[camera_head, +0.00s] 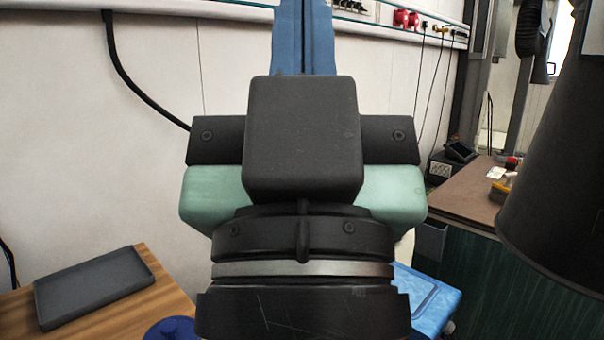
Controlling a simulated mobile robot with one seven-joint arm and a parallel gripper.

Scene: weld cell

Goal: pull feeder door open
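My gripper (303,145) fills the middle of the view, seen from behind. It has a dark grey housing, a wide dark crossbar and pale green parts at both sides. Its fingertips are hidden behind its own body, so I cannot tell whether it is open or shut, or whether it touches anything. I cannot make out a feeder door. A bright blue, box-like thing (428,300) with a raised panel edge shows partly at the lower right of my gripper; I cannot tell whether it is the feeder. A blue upright (304,38) rises behind my gripper.
A wooden table (95,316) with a dark grey tray (94,287) stands at lower left. A brown-topped bench (462,196) with small items is at right. A large dark cone-shaped thing (560,170) hangs close at right. Sockets and red plugs (405,18) line the wall.

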